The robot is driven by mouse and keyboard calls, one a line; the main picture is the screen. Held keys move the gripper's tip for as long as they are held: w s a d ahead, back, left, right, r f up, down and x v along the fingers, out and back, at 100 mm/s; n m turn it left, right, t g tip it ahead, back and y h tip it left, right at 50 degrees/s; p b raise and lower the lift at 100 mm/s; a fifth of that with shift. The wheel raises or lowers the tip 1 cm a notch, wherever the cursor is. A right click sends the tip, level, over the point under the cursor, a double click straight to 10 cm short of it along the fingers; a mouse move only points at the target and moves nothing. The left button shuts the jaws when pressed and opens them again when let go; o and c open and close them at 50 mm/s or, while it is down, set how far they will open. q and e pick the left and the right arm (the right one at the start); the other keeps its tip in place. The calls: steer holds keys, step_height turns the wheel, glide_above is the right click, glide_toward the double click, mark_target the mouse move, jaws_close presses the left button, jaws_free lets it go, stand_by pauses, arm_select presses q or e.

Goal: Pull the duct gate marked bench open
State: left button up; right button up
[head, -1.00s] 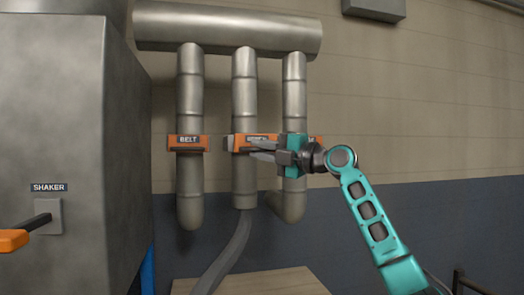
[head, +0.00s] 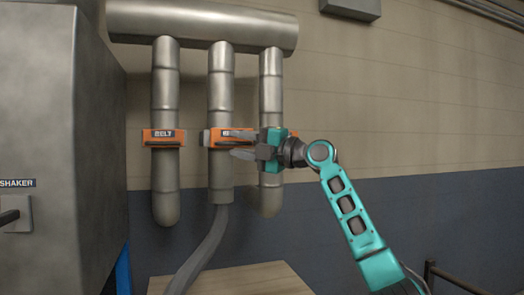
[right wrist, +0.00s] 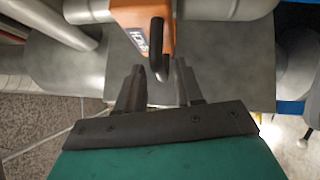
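The bench duct gate (head: 216,138) is an orange block on the middle duct, its label partly covered by my right gripper in the head view. In the right wrist view the orange gate (right wrist: 143,18) shows part of its label. Its dark bar handle (right wrist: 158,45) reaches down between the fingertips. My right gripper (head: 236,144) comes in from the right, in front of the middle duct. Its fingers stand apart on either side of the handle, with gaps visible in the right wrist view (right wrist: 159,72). My left gripper is out of view.
The belt gate (head: 164,138) sits on the left duct. A third gate on the right duct is mostly hidden behind my gripper. A large grey cabinet (head: 60,120) with a shaker label stands at left. A grey hose (head: 203,250) hangs below the middle duct above a wooden surface (head: 245,280).

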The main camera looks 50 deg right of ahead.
arm_select(q)
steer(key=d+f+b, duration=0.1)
steer(key=b, duration=0.1)
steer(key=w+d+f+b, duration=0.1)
steer(key=b, duration=0.1)
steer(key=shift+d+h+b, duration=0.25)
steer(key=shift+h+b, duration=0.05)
steer(key=shift+b, duration=0.1)
arm_select(e)
steer(key=v, duration=1.2)
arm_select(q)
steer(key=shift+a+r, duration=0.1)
